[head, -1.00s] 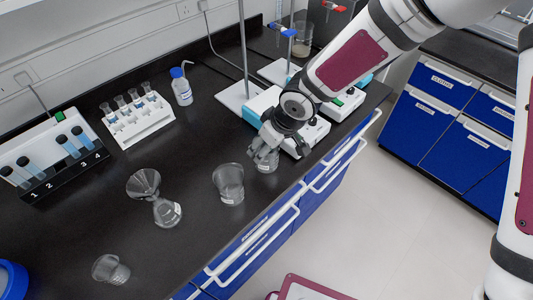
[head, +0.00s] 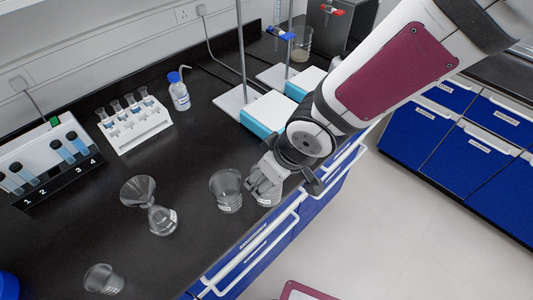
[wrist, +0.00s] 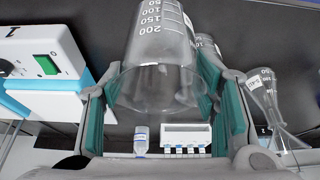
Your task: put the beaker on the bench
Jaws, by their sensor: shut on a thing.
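My gripper (head: 264,182) is shut on a clear glass beaker (head: 267,197) at the front edge of the black bench (head: 190,215). In the wrist view the beaker (wrist: 158,65), with white volume marks, sits between the green-lined fingers (wrist: 160,105). My fingers hide part of it in the head view. I cannot tell whether its base touches the bench. A second clear beaker (head: 226,190) stands on the bench just left of the held one, with a small gap or none visible.
A flask with a funnel (head: 160,218) and a small glass vessel (head: 103,280) stand to the left. Behind are a tube rack (head: 135,122), a blue-capped bottle (head: 179,95) and white stand units (head: 268,115). Blue drawers with rails (head: 255,245) lie below the edge.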

